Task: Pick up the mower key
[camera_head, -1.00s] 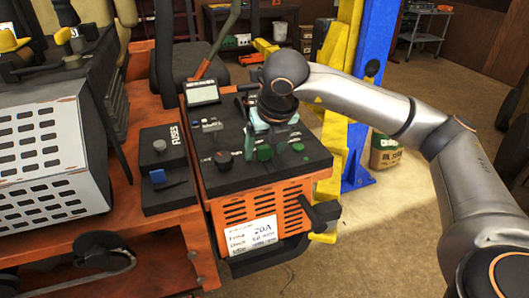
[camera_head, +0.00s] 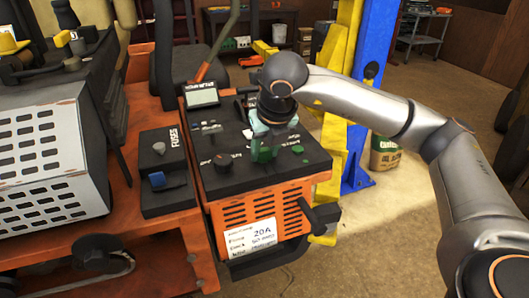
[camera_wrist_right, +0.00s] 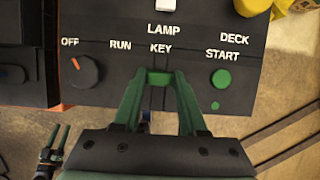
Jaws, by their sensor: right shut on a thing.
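The mower key (camera_wrist_right: 158,77) is a small green piece at the KEY label of the black control panel. In the right wrist view it sits between the two green fingertips of my right gripper (camera_wrist_right: 160,80), which are shut on it. In the head view my right gripper (camera_head: 266,150) reaches down to the panel and hides most of the key. I cannot tell whether the key is still seated in the panel.
The black panel (camera_head: 238,172) carries a dark knob (camera_wrist_right: 84,70) by OFF and RUN, a green START button (camera_wrist_right: 221,77) and a white LAMP switch (camera_wrist_right: 176,16). A fuse box (camera_head: 165,170) stands to the left. A yellow and blue post (camera_head: 374,60) stands behind.

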